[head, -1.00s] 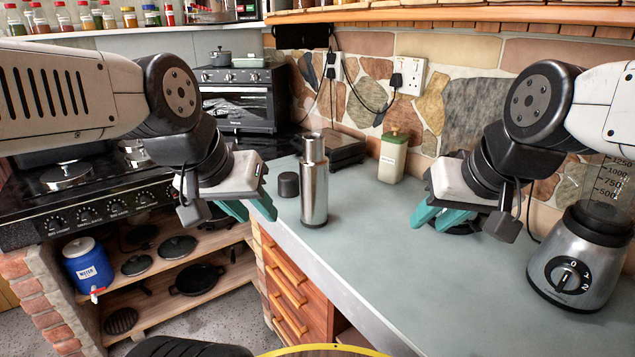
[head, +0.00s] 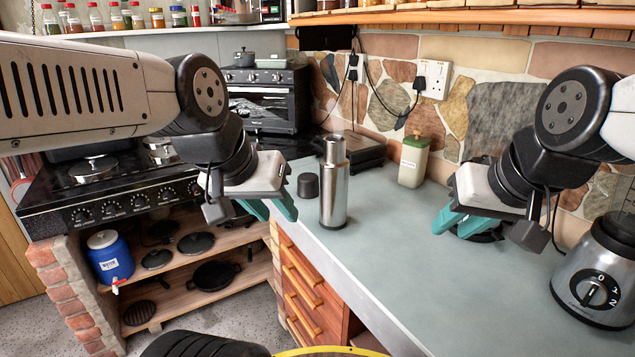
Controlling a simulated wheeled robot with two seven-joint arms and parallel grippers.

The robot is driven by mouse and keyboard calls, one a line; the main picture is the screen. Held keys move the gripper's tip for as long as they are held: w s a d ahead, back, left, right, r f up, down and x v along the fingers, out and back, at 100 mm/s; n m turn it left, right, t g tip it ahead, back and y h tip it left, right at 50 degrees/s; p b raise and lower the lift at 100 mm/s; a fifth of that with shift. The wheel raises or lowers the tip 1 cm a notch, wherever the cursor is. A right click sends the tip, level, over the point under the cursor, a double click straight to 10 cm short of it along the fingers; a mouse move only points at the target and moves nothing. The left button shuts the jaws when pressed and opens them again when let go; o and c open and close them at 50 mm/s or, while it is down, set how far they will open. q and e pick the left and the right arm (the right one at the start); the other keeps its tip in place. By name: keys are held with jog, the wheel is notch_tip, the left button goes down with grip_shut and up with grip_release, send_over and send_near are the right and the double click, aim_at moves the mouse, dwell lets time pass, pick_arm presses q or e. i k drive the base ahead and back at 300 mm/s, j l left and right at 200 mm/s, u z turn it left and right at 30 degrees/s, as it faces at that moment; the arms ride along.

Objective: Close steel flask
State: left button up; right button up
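The steel flask (head: 333,195) stands upright on the grey counter, with a narrower steel neck at its top. A small dark cylindrical cap (head: 308,185) stands on the counter just left of the flask, apart from it. My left gripper (head: 271,208) is left of the flask and cap, its teal fingers apart and pointing down, with nothing between them. My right gripper (head: 457,222) is over the counter well to the right of the flask.
A cream canister with a green lid (head: 414,160) stands by the stone wall. A blender (head: 598,275) is at the right edge. A dark flat appliance (head: 362,152) sits behind the flask. The stove (head: 110,195) is at the left. The counter's front middle is clear.

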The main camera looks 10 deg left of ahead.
aim_at(335, 168)
jog(key=i+j+z, duration=0.25)
jog(key=j, duration=0.2)
jog(key=i+j+z, duration=0.1)
jog(key=j+z, duration=0.15)
jog(key=j, duration=0.2)
jog(key=i+j+z, duration=0.25)
jog(key=j, duration=0.25)
jog(key=j+z, duration=0.25)
jog(key=j, duration=0.2)
